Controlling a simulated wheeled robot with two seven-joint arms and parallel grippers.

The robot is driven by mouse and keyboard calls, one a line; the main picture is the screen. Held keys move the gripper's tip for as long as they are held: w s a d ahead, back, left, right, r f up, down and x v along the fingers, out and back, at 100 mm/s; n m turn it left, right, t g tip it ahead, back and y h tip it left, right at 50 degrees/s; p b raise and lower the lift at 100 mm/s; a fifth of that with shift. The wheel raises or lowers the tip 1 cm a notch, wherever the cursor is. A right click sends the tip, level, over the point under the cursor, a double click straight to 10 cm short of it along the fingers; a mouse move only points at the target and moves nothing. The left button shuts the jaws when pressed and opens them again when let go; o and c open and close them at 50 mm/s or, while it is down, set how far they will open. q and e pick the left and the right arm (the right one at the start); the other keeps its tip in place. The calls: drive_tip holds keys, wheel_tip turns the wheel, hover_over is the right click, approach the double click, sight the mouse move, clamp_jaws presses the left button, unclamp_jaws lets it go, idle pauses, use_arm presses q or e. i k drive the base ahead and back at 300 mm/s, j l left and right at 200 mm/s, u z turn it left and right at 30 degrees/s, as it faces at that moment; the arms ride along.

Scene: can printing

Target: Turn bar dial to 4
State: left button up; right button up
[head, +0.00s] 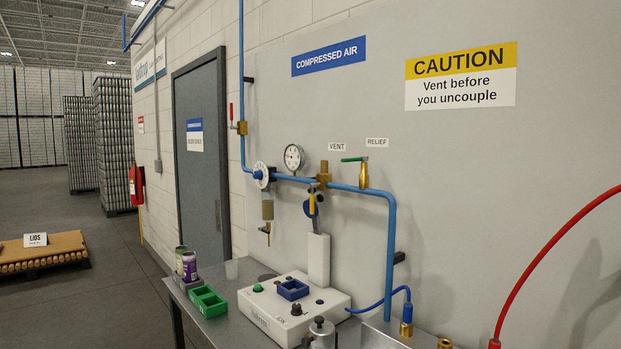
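A white round dial plate with a blue knob in its middle (260,175) sits on the blue air pipe at the left of the panel. Marks on its rim are too small to read, so I cannot tell its setting. A round pressure gauge (294,157) with a white face stands just right of it, above the pipe. Its needle reading is too small to make out. Neither of my grippers shows in the head view.
A red hose (545,246) curves at right.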

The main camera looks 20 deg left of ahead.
sight(256, 175)
drive_tip(key=i+j+z, duration=0.1)
drive_tip(key=j+z, duration=0.25)
drive_tip(key=j, duration=0.2)
drive_tip(key=j+z, duration=0.35)
drive_tip(key=j, duration=0.25)
drive_tip(key=j+z, duration=0.35)
drive_tip(key=j, duration=0.25)
